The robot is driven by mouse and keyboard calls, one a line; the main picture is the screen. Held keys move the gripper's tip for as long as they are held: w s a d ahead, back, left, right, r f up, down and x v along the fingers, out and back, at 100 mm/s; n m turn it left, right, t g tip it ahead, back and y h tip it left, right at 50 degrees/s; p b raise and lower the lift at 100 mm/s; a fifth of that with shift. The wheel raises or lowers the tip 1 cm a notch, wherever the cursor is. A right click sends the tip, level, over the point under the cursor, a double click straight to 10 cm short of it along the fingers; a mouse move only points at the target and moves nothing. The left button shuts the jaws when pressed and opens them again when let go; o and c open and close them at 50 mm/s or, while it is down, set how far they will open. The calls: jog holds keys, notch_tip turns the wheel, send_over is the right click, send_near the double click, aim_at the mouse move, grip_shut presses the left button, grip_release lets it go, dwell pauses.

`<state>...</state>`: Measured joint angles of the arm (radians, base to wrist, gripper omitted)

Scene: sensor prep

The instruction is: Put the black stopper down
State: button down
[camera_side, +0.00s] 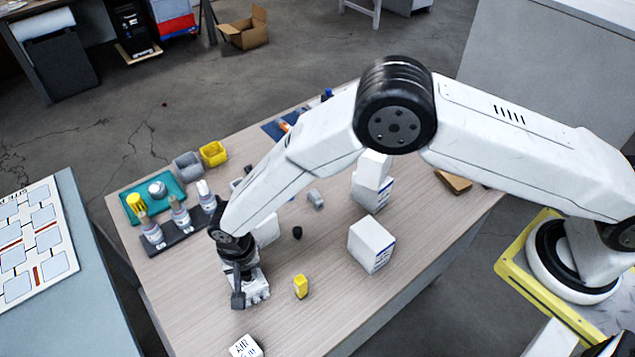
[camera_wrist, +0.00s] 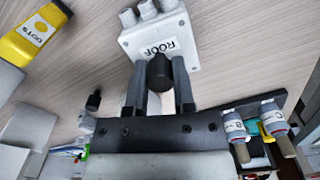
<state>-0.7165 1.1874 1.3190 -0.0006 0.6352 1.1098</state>
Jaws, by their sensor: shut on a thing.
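My gripper (camera_wrist: 160,88) is shut on a black stopper (camera_wrist: 160,72), which sits between the two dark fingertips in the wrist view. Behind it is a white block marked ROOF (camera_wrist: 160,45) with several grey nubs on one side. I cannot tell whether the stopper touches this block. In the side view my gripper (camera_side: 243,285) is low at the front left of the table, with the white block (camera_side: 259,287) at its fingers; the held stopper is not clearly visible there. Another small black piece (camera_side: 297,232) stands on the table to the right; it also shows in the wrist view (camera_wrist: 93,101).
A dark rack (camera_side: 172,243) with several capped bottles stands left of my arm, beside a teal tray (camera_side: 171,188). A yellow piece (camera_side: 301,287) and a white AIR block (camera_side: 245,347) are near the front.

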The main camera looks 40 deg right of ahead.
jog(key=shift+f, duration=0.2)
jog(key=shift+c, duration=2.3)
grip_release()
jog(key=shift+r, duration=0.25)
notch_tip(320, 180, up, 12)
jog(key=shift+d, duration=0.1)
